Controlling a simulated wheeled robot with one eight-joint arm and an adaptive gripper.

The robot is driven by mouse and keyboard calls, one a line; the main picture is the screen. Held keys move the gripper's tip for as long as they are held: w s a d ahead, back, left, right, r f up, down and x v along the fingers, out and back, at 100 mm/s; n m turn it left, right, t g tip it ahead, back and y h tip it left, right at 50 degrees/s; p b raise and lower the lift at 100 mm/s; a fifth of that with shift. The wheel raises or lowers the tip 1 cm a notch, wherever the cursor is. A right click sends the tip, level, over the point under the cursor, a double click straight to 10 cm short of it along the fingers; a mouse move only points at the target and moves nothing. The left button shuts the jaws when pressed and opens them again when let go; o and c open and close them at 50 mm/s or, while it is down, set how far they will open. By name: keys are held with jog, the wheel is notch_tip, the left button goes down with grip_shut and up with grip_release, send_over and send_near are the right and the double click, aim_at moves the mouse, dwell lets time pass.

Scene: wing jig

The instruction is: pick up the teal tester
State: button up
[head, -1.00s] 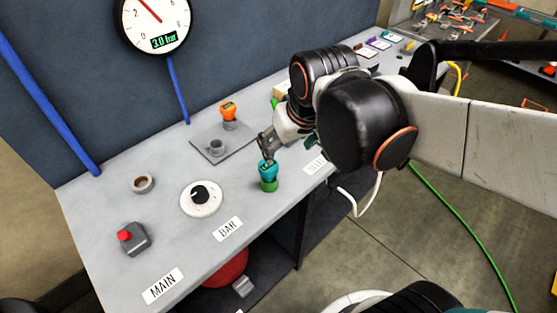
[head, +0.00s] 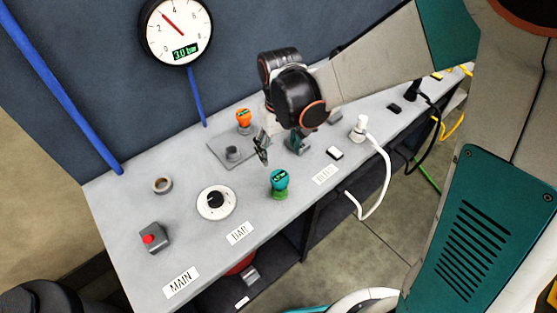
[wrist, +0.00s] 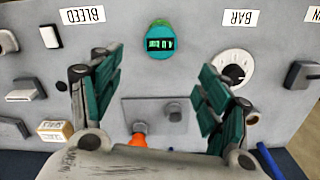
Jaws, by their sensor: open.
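The teal tester (head: 279,180) stands upright on a green base (head: 280,195) near the front edge of the bench, just behind the gap between the BAR and BLEED labels. In the wrist view the teal tester (wrist: 160,40) shows from above with a lit display, ahead of and between my fingers. My gripper (head: 279,146) is behind the tester in the head view, apart from it. In the wrist view my gripper (wrist: 155,90) has its teal-padded fingers spread wide, with nothing between them.
An orange tester (head: 243,119) stands at the back on a grey plate (head: 219,149), with a grey holder (head: 232,153) on the same plate. A white dial (head: 216,202), a red button box (head: 153,238) and a small ring (head: 162,185) are to the left. A white plug with cable (head: 360,128) is to the right.

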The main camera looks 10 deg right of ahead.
aim_at(279, 176)
notch_tip(279, 176, down, 14)
jog(key=b, duration=0.8)
jog(key=shift+r+b, duration=0.15)
jog(key=shift+b, duration=0.2)
jog(key=shift+r, duration=0.1)
jog(key=c, duration=1.2)
notch_tip(279, 176, up, 23)
jog(key=p, duration=1.5)
